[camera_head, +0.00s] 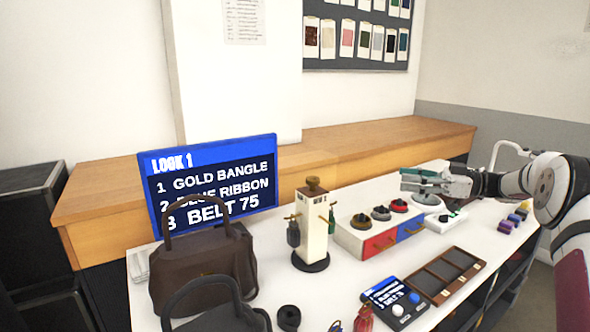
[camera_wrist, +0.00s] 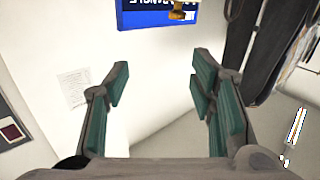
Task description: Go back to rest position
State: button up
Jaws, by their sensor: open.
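My gripper (camera_head: 428,181) is raised above the back right part of the white table (camera_head: 335,290) in the head view. In the wrist view my gripper (camera_wrist: 160,85) shows two green-padded fingers spread apart with nothing between them. My arm (camera_head: 545,185) reaches in from the right edge of the head view. Below the gripper is a white round-based device (camera_head: 428,203), partly hidden by it; I cannot tell the exact gap between them.
Dark handbags (camera_head: 205,265) stand front left, beside the blue sign (camera_head: 215,185). A hook stand (camera_head: 314,228) is mid-table. A drawer box (camera_head: 372,240), a compartment tray (camera_head: 446,274) and a button panel (camera_head: 396,302) lie to the right. A wooden ledge (camera_head: 350,142) runs behind.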

jog(key=w+a+r+m+t+h, duration=0.1)
jog(key=w+r+m+t+h, duration=0.2)
jog(key=r, duration=0.4)
jog(key=w+a+r+m+t+h, duration=0.1)
jog(key=w+a+r+t+h, duration=0.1)
jog(key=w+r+t, duration=0.3)
jog(key=s+d+r+m+t+h, duration=0.2)
jog(key=s+r+m+t+h, duration=0.3)
jog(key=r+h, duration=0.35)
jog(key=s+d+f+m+g+h, duration=0.1)
jog(key=s+f+m+g+h, duration=0.25)
jog(key=s, duration=0.65)
jog(key=s+f+m+g+h, duration=0.2)
jog(key=s+m+g+h, duration=0.15)
jog(key=s, duration=0.65)
jog(key=s+a+f+g+y, duration=0.1)
jog(key=s+a+f+g, duration=0.4)
jog(key=s, duration=0.7)
jog(key=s+a+f+n+g+y, duration=0.1)
jog(key=s+a+f+g, duration=0.1)
jog(key=s+f, duration=0.75)
jog(key=s+a+f+g+y, duration=0.2)
jog(key=s+a+f+g, duration=0.15)
jog(key=s, duration=1.15)
notch_tip(320, 180, up, 15)
jog(key=t+p, duration=0.3)
jog(key=p, duration=1)
jog(key=shift+w+h+p, duration=0.35)
jog(key=shift+w, duration=0.05)
